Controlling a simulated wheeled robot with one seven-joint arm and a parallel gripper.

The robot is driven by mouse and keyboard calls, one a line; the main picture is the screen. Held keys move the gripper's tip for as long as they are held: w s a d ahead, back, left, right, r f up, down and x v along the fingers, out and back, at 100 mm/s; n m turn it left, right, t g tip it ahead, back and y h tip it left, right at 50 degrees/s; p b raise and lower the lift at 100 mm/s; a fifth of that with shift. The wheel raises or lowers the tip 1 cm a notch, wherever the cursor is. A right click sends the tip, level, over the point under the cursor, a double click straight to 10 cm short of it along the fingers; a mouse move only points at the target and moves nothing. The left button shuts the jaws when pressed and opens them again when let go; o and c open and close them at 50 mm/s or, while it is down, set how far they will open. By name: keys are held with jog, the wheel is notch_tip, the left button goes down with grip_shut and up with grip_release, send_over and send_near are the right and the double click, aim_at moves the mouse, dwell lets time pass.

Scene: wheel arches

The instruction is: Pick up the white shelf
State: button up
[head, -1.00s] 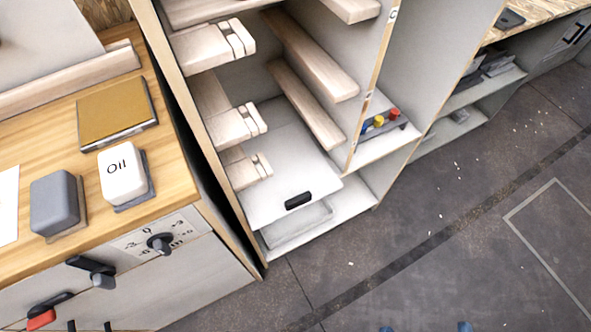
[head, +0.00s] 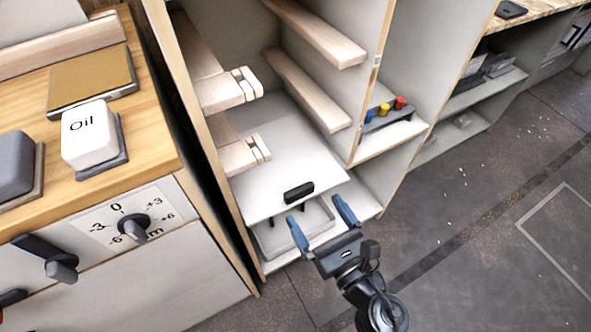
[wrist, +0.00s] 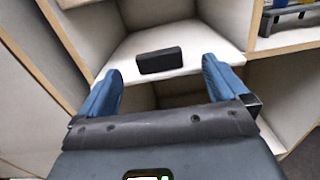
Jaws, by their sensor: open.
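The white shelf (head: 268,165) is a flat white board low in the tall cabinet, with a black handle (head: 299,191) on its front edge. In the wrist view the shelf (wrist: 165,42) lies ahead, and its black handle (wrist: 160,60) shows between my two blue fingers. My gripper (head: 318,218) is open and empty. In the head view its fingertips are just in front of the handle, one to each side. I cannot tell whether they touch the shelf.
A pale tray (head: 290,232) sits beneath the shelf. Wooden rails (head: 305,90) line the cabinet's sides above it. At the left, a wooden counter holds a white Oil block (head: 90,135). The dark floor (head: 450,220) at the right is largely clear.

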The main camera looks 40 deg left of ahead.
aim_at(298, 187)
jog(key=shift+x, duration=1.1)
jog(key=x, duration=0.5)
jog(key=shift+a+b, duration=0.4)
jog(key=shift+a, duration=0.05)
jog(key=c, duration=1.3)
jog(key=shift+o, duration=0.2)
jog(key=shift+r, duration=0.15)
